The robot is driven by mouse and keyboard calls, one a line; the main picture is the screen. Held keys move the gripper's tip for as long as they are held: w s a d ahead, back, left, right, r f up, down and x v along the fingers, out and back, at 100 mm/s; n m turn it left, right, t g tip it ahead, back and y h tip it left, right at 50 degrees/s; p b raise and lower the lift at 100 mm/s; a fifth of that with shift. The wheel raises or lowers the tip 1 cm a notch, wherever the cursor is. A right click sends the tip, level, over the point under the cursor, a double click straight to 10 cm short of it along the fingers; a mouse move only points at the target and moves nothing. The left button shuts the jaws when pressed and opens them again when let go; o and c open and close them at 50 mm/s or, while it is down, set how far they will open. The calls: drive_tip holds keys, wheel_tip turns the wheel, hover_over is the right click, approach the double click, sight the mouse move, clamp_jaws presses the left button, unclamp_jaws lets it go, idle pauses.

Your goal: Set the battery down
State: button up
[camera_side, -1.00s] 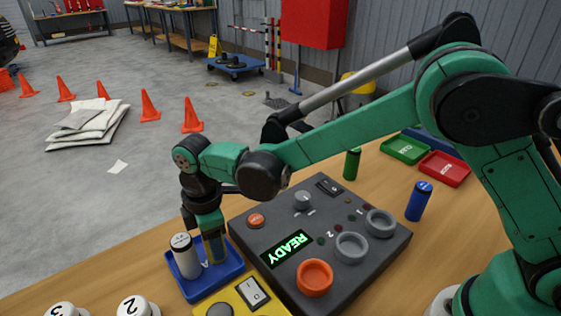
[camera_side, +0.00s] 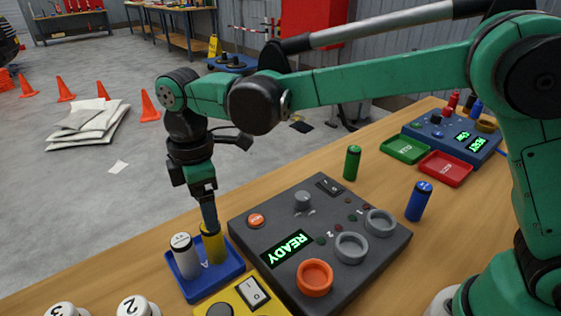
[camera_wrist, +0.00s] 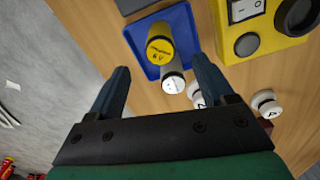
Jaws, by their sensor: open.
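The yellow battery (camera_side: 214,248), marked 6 V on top in the wrist view (camera_wrist: 159,49), stands upright in the blue tray (camera_side: 232,272). A white cylinder (camera_side: 186,258) stands upright close beside it in the same tray, and also shows in the wrist view (camera_wrist: 173,84). My gripper (camera_side: 210,224) is over the yellow battery, pointing down. In the wrist view its two fingers (camera_wrist: 160,64) are spread apart with nothing held between them. In the side view a finger overlaps the battery's top, so the exact gap is hard to tell.
A dark console (camera_side: 330,215) with a READY display and several round sockets lies right of the tray. A yellow switch box (camera_side: 240,303) is close in front. Green (camera_side: 352,163) and blue (camera_side: 418,202) cylinders stand beyond the console. Numbered white pieces (camera_side: 136,306) sit at the front left.

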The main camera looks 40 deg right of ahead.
wheel_tip(320, 180, up, 3)
drive_tip(key=shift+r, duration=0.15)
drive_tip(key=shift+d+r, duration=0.2)
drive_tip(key=shift+r, duration=0.05)
drive_tip(key=s+d+m+t, duration=0.3)
drive_tip(key=s+d+m, duration=0.2)
drive_tip(key=d+m, duration=0.3)
drive_tip(key=s+d+f+m+t, duration=0.1)
drive_tip(key=s+d+m+t, duration=0.3)
drive_tip(key=d+m, duration=0.3)
drive_tip(key=d, duration=0.4)
drive_tip(key=shift+s+d+f+m, duration=0.15)
drive_tip(key=shift+s+f+m, duration=0.05)
drive_tip(key=shift+s+m, duration=0.2)
